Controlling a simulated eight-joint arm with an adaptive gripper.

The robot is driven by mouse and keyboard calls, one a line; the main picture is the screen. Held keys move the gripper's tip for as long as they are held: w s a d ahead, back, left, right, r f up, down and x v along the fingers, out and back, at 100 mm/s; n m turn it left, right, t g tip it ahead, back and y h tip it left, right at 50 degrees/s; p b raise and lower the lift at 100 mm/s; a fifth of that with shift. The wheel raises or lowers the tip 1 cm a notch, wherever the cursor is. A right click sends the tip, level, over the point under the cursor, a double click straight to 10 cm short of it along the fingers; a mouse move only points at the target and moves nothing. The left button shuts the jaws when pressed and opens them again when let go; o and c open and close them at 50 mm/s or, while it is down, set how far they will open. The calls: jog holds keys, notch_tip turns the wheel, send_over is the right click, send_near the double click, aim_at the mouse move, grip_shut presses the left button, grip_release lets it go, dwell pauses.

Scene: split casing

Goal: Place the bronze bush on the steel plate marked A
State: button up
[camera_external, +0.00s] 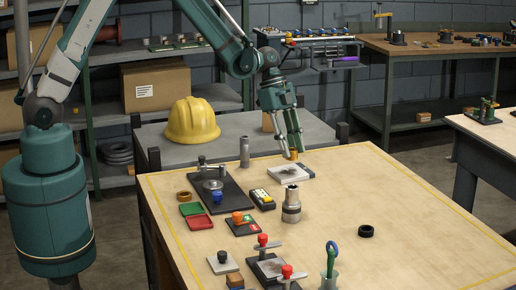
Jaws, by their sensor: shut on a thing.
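My gripper (291,149) is at the back of the wooden table, pointing down, with its fingers shut on a small bronze-orange piece, which looks like the bronze bush (292,155). The fingers hide part of it. Just below and in front is a flat pale steel plate (279,174) with a dark patch on top. I cannot read a letter on it. The bush appears at or over the plate's rear edge; I cannot tell whether they touch. A second, brownish ring (184,196) lies at the table's left side.
A dark fixture (232,197) and small trays (200,222) are to the left. A black ring (366,231) lies right; the right side is mostly clear.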

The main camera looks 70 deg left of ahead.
jog(key=shift+f, duration=0.1)
jog(key=shift+f, duration=2)
jog(key=shift+f, duration=0.15)
jog(key=o, duration=1.1)
jog(key=v, duration=1.2)
jog(key=shift+s, duration=0.1)
